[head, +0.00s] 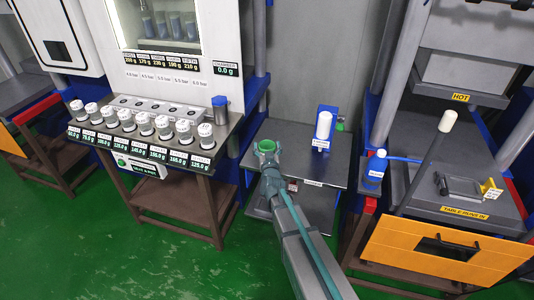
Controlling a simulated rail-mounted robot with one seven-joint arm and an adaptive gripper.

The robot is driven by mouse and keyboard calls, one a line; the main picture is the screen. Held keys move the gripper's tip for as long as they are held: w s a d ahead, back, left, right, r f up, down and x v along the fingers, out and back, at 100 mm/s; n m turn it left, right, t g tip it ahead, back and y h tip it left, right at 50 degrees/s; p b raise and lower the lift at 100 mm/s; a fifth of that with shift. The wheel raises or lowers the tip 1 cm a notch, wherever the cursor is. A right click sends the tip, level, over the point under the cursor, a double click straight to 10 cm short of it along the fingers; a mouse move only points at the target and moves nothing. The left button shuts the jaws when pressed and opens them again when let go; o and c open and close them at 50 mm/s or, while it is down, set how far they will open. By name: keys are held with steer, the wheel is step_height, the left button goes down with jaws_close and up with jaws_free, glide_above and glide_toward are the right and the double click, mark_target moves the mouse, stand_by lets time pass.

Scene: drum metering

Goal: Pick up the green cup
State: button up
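A green cup (266,146) shows its round open rim at the left part of the small grey table, at the far end of my arm. My gripper (268,160) is right at the cup, on its near side, and overlaps its lower part in the picture. The fingers are too small and too covered to tell whether they are open or closed around it. I cannot tell whether the cup stands on the table or is held above it.
The grey table (310,172) bears a blue stand with a white cylinder (323,125). A blue bottle (375,166) is to the right. At left, a shelf carries several white-capped containers (144,123) and a blue-grey cup (220,110). The press (465,95) is labelled HOT.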

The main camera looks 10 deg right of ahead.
steer(key=c, duration=0.8)
steer(key=shift+r, duration=0.2)
